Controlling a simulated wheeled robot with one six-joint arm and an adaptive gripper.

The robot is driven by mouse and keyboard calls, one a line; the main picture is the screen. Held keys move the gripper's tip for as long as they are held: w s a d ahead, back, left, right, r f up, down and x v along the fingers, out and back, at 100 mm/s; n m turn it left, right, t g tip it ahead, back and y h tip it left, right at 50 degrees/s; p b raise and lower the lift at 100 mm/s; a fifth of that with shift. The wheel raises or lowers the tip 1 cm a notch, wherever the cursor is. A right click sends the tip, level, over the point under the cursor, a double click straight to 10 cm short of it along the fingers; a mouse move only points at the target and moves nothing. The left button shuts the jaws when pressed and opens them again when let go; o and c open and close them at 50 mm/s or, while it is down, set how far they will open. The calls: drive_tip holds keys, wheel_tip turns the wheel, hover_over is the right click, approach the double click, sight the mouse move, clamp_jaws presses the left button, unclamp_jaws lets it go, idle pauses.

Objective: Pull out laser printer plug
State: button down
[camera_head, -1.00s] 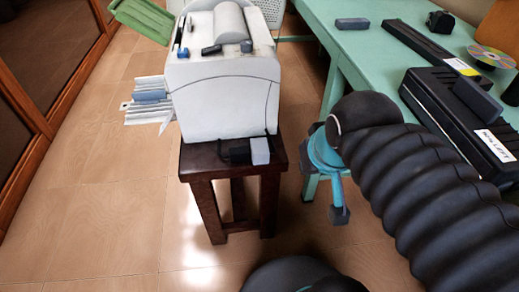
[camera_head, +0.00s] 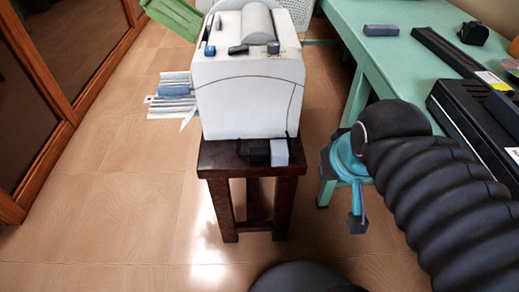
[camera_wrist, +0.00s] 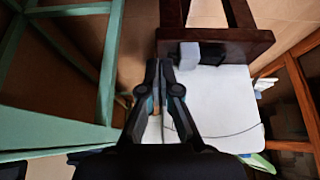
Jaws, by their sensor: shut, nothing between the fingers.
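The white laser printer (camera_head: 250,95) stands on a dark brown wooden stool (camera_head: 225,160). At the stool's front right edge, a grey block (camera_head: 279,152) sits beside a black block (camera_head: 257,151), with a thin dark cable by them. These look like the plug and its socket; I cannot tell which is which. In the wrist view the grey block (camera_wrist: 190,52) and black block (camera_wrist: 212,53) lie beyond and right of my fingertips. My gripper (camera_wrist: 160,66) is shut and empty, apart from both blocks. In the head view my gripper (camera_head: 357,222) hangs right of the stool.
A green table (camera_head: 370,65) stands at the right with a grey block (camera_head: 381,30) and black devices (camera_head: 470,120) on it. Wooden-framed panels (camera_head: 45,95) line the left. A paper tray (camera_head: 172,97) juts from the printer's left side. The floor left of the stool is clear.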

drive_tip(key=c, duration=1.6)
unclamp_jaws()
drive_tip(key=o, duration=0.4)
drive_tip(key=shift+a+f, duration=0.2)
drive_tip(key=shift+f, duration=0.1)
drive_tip(key=o, duration=0.4)
drive_tip(key=shift+w+a+f+n+g+b, duration=0.2)
drive_tip(key=shift+w+a+f+g+b, duration=0.1)
drive_tip(key=shift+w+a+f, duration=0.2)
drive_tip(key=shift+w+a+f+n+g+b, duration=0.2)
drive_tip(key=shift+w+a+f+b, duration=0.15)
drive_tip(key=shift+f, duration=0.25)
drive_tip(key=n+g+b, duration=0.3)
drive_tip(key=n+g, duration=0.1)
drive_tip(key=n, duration=0.6)
hover_over(259, 150)
drive_tip(key=shift+s+d+r, duration=0.1)
drive_tip(key=shift+s+r, duration=0.1)
drive_tip(key=shift+r, duration=0.05)
wheel_tip(259, 150, down, 10)
drive_tip(key=n+b, duration=0.1)
drive_tip(key=n, duration=0.5)
drive_tip(key=shift+w+n+g, duration=0.15)
drive_tip(key=shift+n+g, duration=0.15)
drive_tip(key=shift+n, duration=0.1)
